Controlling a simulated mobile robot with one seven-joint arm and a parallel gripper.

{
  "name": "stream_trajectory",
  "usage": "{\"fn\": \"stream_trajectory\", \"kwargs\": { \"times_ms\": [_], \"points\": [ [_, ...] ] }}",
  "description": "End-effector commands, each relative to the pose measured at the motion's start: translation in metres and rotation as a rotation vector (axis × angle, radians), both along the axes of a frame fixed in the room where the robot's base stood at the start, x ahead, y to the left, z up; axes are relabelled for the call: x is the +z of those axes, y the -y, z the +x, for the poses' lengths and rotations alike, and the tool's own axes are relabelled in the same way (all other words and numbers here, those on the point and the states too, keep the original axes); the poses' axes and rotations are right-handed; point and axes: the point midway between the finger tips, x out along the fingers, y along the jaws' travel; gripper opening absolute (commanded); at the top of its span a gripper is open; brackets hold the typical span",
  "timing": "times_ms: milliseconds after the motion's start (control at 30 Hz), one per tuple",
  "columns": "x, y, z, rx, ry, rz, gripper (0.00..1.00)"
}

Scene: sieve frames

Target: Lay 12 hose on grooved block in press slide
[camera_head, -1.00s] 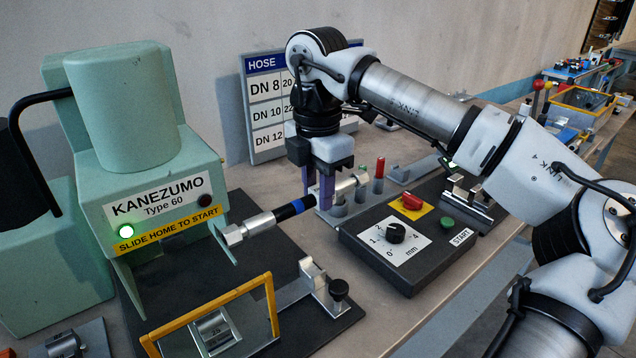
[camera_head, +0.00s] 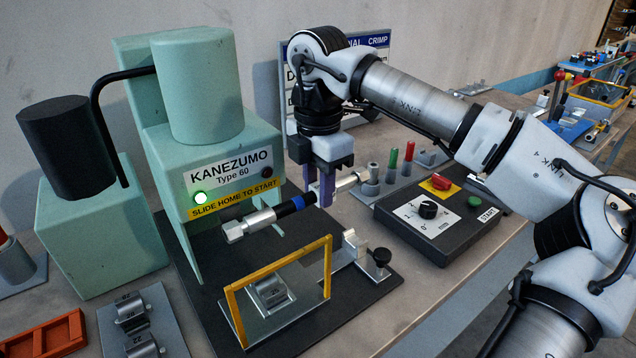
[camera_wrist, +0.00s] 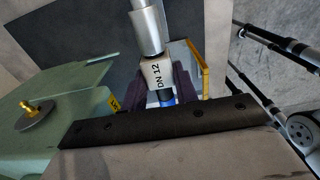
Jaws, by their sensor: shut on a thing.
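My gripper (camera_head: 322,190) is shut on the hose (camera_head: 291,205), which has silver metal ends, a black section and a blue band. In the wrist view the hose (camera_wrist: 157,72) shows a "DN 12" label between the fingers. It is held level in the air, in front of the green KANEZUMO press (camera_head: 220,150), its hex end pointing left. Below it, the press slide (camera_head: 352,247) lies on the dark base plate. A grooved block (camera_head: 270,292) shows through the yellow-framed clear guard (camera_head: 235,305). The hose touches nothing but my gripper.
A control box (camera_head: 432,225) with a dial and a START button is right of the press. Several coloured pegs (camera_head: 392,163) stand behind it. A rack of grooved blocks (camera_head: 135,325) and an orange tray (camera_head: 45,340) are at front left. The guard stands upright.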

Motion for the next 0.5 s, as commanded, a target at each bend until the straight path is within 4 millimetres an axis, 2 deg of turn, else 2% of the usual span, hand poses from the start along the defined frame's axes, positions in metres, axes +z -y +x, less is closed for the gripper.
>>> {"fn": "stream_trajectory", "kwargs": {
  "times_ms": [267,500],
  "points": [
    [-0.001,0.0,0.0,-0.001,0.001,0.0,0.0],
    [-0.023,0.0,0.0,0.0,0.0,0.001,0.0]
  ]
}}
